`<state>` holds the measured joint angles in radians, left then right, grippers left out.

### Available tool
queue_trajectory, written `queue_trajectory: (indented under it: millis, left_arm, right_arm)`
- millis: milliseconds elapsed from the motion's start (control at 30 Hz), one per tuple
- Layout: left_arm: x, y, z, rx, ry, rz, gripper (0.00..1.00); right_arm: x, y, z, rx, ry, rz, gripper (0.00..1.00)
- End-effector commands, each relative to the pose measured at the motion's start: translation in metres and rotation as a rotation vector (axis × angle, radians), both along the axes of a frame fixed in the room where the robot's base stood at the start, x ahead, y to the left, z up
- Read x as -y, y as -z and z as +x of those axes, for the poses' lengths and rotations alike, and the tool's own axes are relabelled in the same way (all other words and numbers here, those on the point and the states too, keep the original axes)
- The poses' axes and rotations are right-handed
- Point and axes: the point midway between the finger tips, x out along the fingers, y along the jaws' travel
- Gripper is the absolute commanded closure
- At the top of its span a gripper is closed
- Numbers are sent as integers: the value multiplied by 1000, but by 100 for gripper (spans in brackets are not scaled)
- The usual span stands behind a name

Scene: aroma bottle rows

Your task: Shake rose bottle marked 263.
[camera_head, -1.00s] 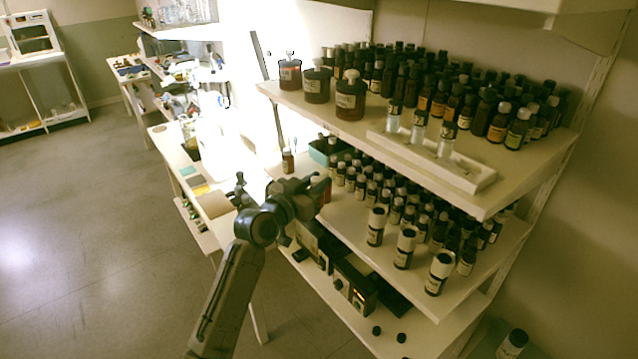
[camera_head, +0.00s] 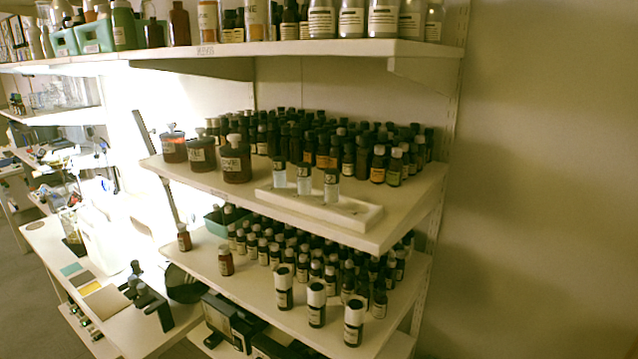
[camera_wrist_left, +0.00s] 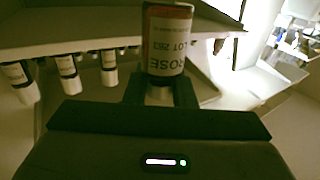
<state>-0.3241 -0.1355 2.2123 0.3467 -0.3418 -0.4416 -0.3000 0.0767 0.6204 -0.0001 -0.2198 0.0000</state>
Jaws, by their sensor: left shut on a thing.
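The rose bottle (camera_wrist_left: 168,42) fills the top middle of the left wrist view. It is brown, and its white label reads ROSE and LOT 263. My left gripper (camera_wrist_left: 160,92) is shut on its pale cap end, which points to the bottom of that picture. Neither gripper shows in the head view now, and my right gripper is in neither view.
Two other brown bottles (camera_head: 226,262) (camera_head: 184,238) stand on the middle shelf (camera_head: 205,258). Crowded dark bottles and three larger white-capped bottles (camera_head: 285,290) fill its right part. A white tray (camera_head: 345,212) is on the shelf above. A black device (camera_head: 150,302) stands at lower left.

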Motion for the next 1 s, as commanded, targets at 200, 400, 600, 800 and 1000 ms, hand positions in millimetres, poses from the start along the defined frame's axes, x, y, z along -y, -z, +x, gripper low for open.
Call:
queue_trajectory:
  millis: [200,400,600,800,1000]
  left_arm:
    - [-5,10,-34,-6,-61,11,100]
    - [-6,0,-40,-5,-73,16,100]
    - [-6,-22,-40,-5,-72,16,100]
    - [-6,-42,-40,-5,-72,16,100]
    - [-6,-52,-40,-5,-71,15,100]
  right_arm:
    - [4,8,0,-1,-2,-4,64]
    - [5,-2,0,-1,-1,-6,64]
    - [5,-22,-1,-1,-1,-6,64]
    - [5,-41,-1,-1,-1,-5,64]
    - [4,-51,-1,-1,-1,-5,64]
